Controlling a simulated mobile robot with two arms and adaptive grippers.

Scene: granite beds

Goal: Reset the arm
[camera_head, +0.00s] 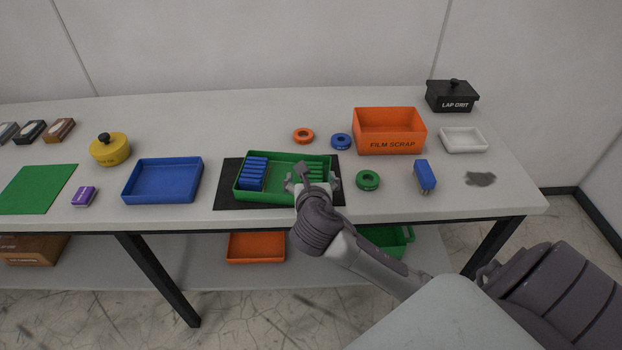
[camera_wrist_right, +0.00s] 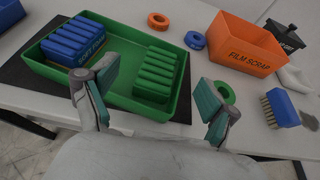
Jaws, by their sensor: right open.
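My right gripper (camera_head: 309,181) is over the front right part of a green tray (camera_head: 285,157) on the bench. In the right wrist view the right gripper (camera_wrist_right: 152,92) is open, with its two fingers wide apart and nothing between them. The green tray (camera_wrist_right: 115,98) holds a blue ribbed block (camera_head: 253,173) at its left and a green ribbed block (camera_wrist_right: 156,74) at its right. My left gripper is not in view.
A black mat (camera_head: 228,196) lies under the tray. A blue tray (camera_head: 163,180) and yellow pot (camera_head: 110,150) stand left. To the right are a green ring (camera_head: 368,180), a blue brush (camera_head: 425,175) and the orange FILM SCRAP bin (camera_head: 390,131).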

